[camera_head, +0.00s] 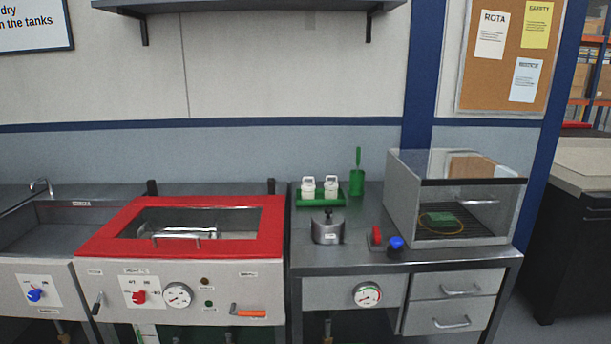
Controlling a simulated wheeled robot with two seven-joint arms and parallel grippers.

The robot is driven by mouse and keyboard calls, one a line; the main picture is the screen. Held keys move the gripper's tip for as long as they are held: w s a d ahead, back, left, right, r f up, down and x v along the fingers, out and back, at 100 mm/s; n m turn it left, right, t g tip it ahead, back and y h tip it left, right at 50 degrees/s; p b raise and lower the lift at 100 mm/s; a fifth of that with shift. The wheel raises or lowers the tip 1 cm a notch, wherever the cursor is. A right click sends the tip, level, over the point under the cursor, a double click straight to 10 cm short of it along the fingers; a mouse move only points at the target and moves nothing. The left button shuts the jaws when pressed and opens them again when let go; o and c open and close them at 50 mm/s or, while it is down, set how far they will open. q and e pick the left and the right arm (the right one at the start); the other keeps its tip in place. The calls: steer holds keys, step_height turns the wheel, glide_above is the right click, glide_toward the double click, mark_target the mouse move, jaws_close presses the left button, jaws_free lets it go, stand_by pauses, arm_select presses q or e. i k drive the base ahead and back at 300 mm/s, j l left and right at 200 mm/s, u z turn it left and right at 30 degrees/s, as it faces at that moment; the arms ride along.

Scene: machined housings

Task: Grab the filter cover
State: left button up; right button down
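A round grey metal piece (327,231) with a dark knob on top and a small white label stands upright on the steel bench (350,260). It looks like the filter cover, but I cannot read its label. Nothing touches it from above. Neither of my grippers is in view.
Behind it, a green tray (318,203) holds two white containers, beside a green cup (356,183) with a handle sticking up. Red and blue knobbed parts (377,238) lie to its right. A clear-fronted box (405,205) stands further right. A red-framed tank (110,235) is at left.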

mark_target(327, 225)
steer(key=i+z, duration=0.1)
steer(key=i, duration=0.4)
steer(key=i+j+z, duration=0.1)
steer(key=i, duration=0.35)
steer(key=i+j+z, duration=0.1)
steer(key=i, duration=0.4)
steer(key=j, duration=0.05)
